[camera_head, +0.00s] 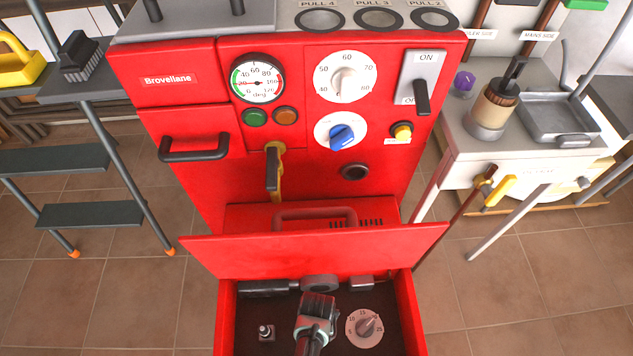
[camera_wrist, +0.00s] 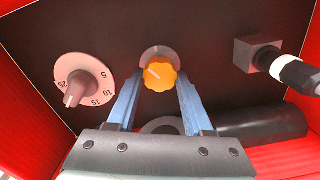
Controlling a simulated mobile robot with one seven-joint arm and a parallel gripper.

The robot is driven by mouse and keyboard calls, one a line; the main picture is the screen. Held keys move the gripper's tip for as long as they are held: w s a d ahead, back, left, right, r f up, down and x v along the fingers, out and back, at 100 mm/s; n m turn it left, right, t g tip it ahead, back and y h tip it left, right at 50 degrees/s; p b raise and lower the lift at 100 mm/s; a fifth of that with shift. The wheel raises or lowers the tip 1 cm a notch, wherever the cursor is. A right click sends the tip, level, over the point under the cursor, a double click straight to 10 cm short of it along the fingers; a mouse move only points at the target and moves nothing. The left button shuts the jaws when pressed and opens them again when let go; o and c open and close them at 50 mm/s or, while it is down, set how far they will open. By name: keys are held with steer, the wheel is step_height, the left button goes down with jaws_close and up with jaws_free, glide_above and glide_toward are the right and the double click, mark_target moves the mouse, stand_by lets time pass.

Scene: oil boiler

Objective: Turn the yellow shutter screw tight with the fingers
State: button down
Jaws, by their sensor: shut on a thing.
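The yellow shutter screw (camera_wrist: 159,74) is a lobed knob with a pale mark on its face, set in a grey round collar (camera_wrist: 158,56) on the dark panel in the wrist view. My gripper (camera_wrist: 160,82) has its two blue fingers on either side of the screw, shut on it. In the head view my gripper (camera_head: 316,308) reaches down into the open red compartment at the bottom of the boiler. It hides the screw there.
A numbered dial (camera_head: 364,327) sits to the right of my gripper in the head view. A small metal fitting (camera_head: 266,332) is at the left. A dark cylinder (camera_wrist: 262,124) lies near the fingers. Red walls (camera_head: 405,310) and the red flap (camera_head: 300,252) border the compartment.

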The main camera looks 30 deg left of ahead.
steer(key=m, duration=0.3)
steer(key=shift+m, duration=0.3)
steer(key=shift+m+p, duration=0.45)
steer(key=shift+m, duration=1.45)
steer(key=shift+c, duration=1.5)
jaws_free()
step_height(320, 180, up, 13)
steer(key=p, duration=0.7)
